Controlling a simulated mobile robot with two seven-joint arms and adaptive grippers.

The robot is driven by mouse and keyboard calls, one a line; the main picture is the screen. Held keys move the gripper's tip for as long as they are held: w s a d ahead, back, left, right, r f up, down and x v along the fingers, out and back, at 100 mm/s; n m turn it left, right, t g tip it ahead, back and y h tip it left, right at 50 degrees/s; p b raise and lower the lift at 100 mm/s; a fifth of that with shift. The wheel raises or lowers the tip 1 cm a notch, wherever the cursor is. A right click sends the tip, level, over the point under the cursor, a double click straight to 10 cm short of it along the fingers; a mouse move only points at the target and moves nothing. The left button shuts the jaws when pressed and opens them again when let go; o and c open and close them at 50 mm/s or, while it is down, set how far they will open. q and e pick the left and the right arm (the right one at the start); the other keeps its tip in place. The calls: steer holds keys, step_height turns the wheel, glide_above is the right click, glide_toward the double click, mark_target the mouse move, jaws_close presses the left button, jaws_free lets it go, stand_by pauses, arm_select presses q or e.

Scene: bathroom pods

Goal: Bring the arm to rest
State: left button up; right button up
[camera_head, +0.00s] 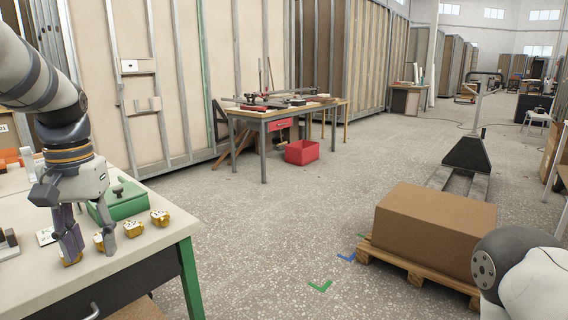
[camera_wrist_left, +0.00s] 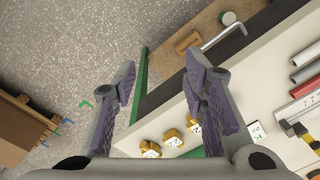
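My left gripper (camera_head: 90,250) hangs fingers down over the near right part of the white-topped workbench (camera_head: 150,245). Its two purple-padded fingers are apart with nothing between them. In the left wrist view the gripper (camera_wrist_left: 160,68) is also open, above the bench edge and the floor. The blocks (camera_wrist_left: 172,138) also show low in the left wrist view. Part of my right arm shows at the lower right of the head view; its gripper is out of view.
A green box (camera_head: 122,200) sits on the bench behind the gripper. A cardboard box (camera_head: 435,228) on a wooden pallet (camera_head: 408,265) stands at the right, by a pallet jack (camera_head: 468,160). A worktable (camera_head: 262,116) and red bin (camera_head: 302,152) are farther back. The central floor is clear.

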arm_select(q)
step_height(320, 180, down, 15)
steer(key=a, duration=0.1)
steer(key=s+d+f+g, duration=0.1)
steer(key=s+d+f, duration=0.2)
steer(key=s+f, duration=0.75)
steer(key=s+d+f, duration=0.2)
steer(key=s+f, duration=0.1)
steer(key=s, duration=0.4)
steer(key=s+d+f+m, duration=0.1)
steer(key=s+d+f, duration=0.1)
steer(key=s, duration=0.5)
steer(key=s+d+f, duration=0.3)
steer(key=s+f, duration=0.2)
steer(key=s, duration=0.3)
steer(key=shift+m+h, duration=0.3)
steer(key=shift+m, duration=0.1)
